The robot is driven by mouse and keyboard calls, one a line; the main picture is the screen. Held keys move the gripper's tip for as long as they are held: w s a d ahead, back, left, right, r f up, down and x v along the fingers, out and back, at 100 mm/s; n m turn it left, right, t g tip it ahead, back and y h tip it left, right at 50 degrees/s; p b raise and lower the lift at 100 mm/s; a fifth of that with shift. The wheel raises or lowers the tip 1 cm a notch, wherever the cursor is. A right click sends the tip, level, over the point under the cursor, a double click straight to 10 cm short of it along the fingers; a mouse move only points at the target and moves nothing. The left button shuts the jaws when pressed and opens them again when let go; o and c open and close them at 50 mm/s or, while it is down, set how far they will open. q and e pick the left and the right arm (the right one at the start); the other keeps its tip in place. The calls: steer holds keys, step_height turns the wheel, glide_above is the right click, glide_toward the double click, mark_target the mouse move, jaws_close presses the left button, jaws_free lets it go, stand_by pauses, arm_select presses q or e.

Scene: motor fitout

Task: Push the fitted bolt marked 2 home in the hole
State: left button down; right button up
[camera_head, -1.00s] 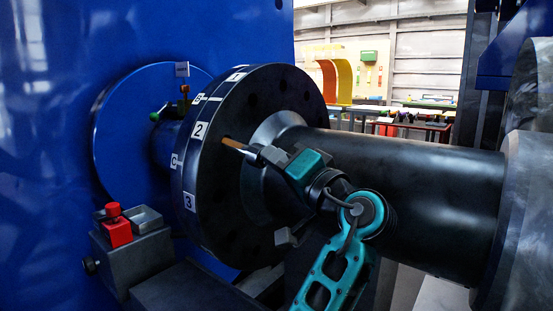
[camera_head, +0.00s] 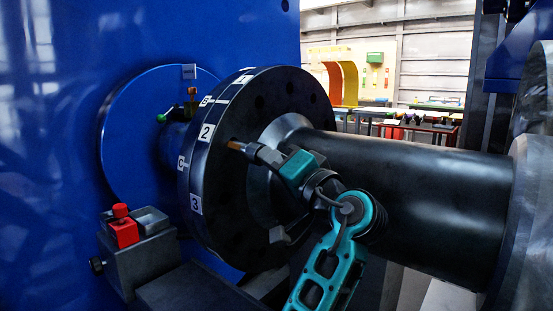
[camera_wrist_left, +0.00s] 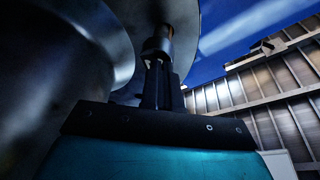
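The bolt by mark 2 has a brass-coloured shank (camera_head: 237,146), part of which shows outside the hole in the dark flange (camera_head: 228,190). The label 2 (camera_head: 207,132) is just left of that hole on the flange's rim. My left gripper (camera_head: 262,154) is in front of the flange face, its fingers closed at the bolt's outer end. In the left wrist view the grey bolt head (camera_wrist_left: 157,44) is at the tips of the close-set fingers (camera_wrist_left: 161,66), in line with them. The hole's inside is hidden. My right gripper is out of view.
A thick dark shaft (camera_head: 420,195) runs right from the flange, close beside my left gripper. A grey block with a red clamp (camera_head: 123,228) stands at lower left. A blue machine wall (camera_head: 50,100) is behind. Labels 1 and 3 (camera_head: 195,203) are also on the rim.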

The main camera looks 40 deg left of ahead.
mark_target(252, 155)
arm_select(q)
steer(key=shift+w+a, duration=0.2)
steer(key=shift+a, duration=2.3)
steer(key=v, duration=1.5)
steer(key=shift+w+d+p, duration=0.2)
steer(key=shift+d+p, duration=0.15)
steer(key=shift+d, duration=0.05)
steer(key=shift+r, duration=0.15)
